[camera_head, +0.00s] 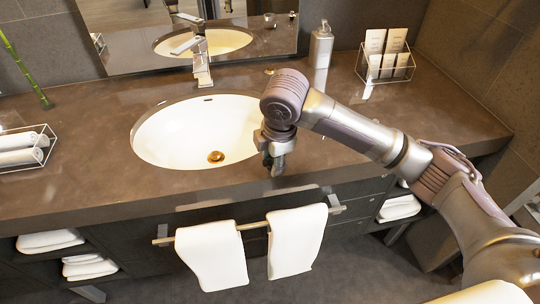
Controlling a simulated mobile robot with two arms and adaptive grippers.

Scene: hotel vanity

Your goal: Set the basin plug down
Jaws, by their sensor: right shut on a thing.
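My right gripper (275,163) points down over the counter's front part, just right of the white oval basin (165,140). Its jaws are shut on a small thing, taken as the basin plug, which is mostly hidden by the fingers. I cannot tell whether it touches the counter. A round brass-coloured fitting (216,157) shows at the bottom of the basin. My left gripper is not in view.
The brown counter (380,125) is clear to the right. A tap (201,62), soap dispenser (320,45) and wire card holder (385,62) stand at the back. A towel rack (25,148) is at left. Towels (297,240) hang on the front rail.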

